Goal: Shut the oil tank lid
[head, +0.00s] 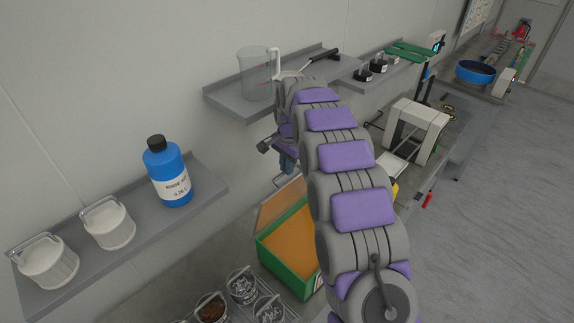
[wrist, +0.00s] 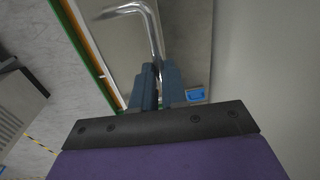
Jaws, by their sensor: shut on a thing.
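The oil tank (head: 270,260) is a green open-topped box with orange-brown contents, low in the middle of the head view. Its grey lid (head: 274,205) stands raised at the tank's far left side, partly hidden by my arm. In the wrist view, the tank's green edge (wrist: 84,40) runs along the upper left. My gripper (wrist: 157,72) is shut on a bent shiny metal handle (wrist: 150,28), which looks like the lid's. In the head view, my gripper (head: 288,165) is just above the lid, mostly hidden behind my arm.
A wall shelf (head: 110,255) at left holds white lidded tubs and a blue bottle (head: 168,172). A higher shelf (head: 235,102) holds a clear jug (head: 256,75). Cups of metal parts (head: 243,287) stand beside the tank. A white machine (head: 412,130) is at right. The floor at right is clear.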

